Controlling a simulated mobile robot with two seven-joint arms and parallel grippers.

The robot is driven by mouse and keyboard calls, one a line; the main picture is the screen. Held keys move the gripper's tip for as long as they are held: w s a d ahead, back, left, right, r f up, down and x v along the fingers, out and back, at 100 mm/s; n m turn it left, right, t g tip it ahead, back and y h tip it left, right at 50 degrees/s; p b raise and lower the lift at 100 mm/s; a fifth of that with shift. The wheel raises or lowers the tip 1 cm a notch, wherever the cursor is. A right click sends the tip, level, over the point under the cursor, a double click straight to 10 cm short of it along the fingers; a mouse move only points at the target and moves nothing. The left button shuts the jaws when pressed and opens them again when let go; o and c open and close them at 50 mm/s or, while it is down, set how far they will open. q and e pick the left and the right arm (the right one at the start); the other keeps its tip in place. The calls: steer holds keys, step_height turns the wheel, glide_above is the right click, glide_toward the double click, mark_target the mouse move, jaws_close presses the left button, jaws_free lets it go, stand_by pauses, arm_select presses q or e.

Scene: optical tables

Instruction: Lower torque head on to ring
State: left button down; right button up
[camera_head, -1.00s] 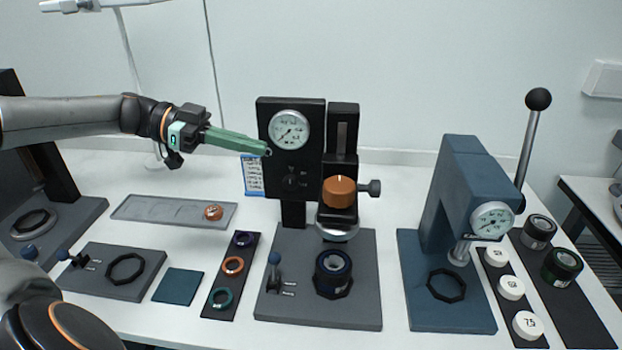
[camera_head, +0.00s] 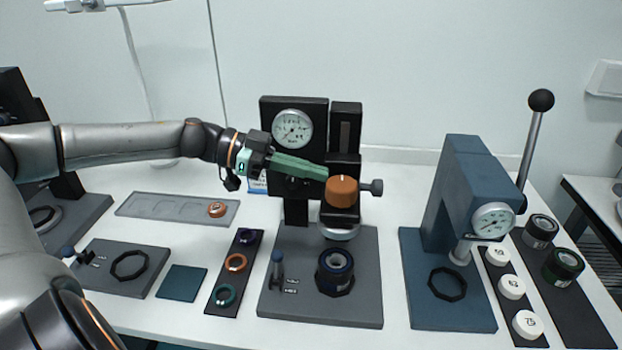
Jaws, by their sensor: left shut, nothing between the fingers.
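The torque head is on the black stand in the middle, with an orange knob (camera_head: 342,191) on its front and a pale disc (camera_head: 341,231) below. A dark ring-shaped part with a blue band (camera_head: 335,268) sits on the grey base (camera_head: 320,312) under the head, with a gap between them. My left gripper (camera_head: 325,174) has green fingers, shut and empty. Its tips are at the left side of the orange knob, overlapping its edge in the picture; whether they touch it I cannot tell. My right gripper is not in view.
A dial gauge (camera_head: 292,129) is on the stand, and a dark side knob (camera_head: 376,187) sticks out right. A blue-tipped lever (camera_head: 277,268) stands on the base. A blue press (camera_head: 465,200) is to the right. A strip with coloured rings (camera_head: 235,262) lies left.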

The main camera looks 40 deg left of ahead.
arm_select(q)
steer(key=shift+f, duration=1)
step_height(320, 180, down, 11)
steer(key=b, duration=0.7)
steer(key=shift+r, duration=0.15)
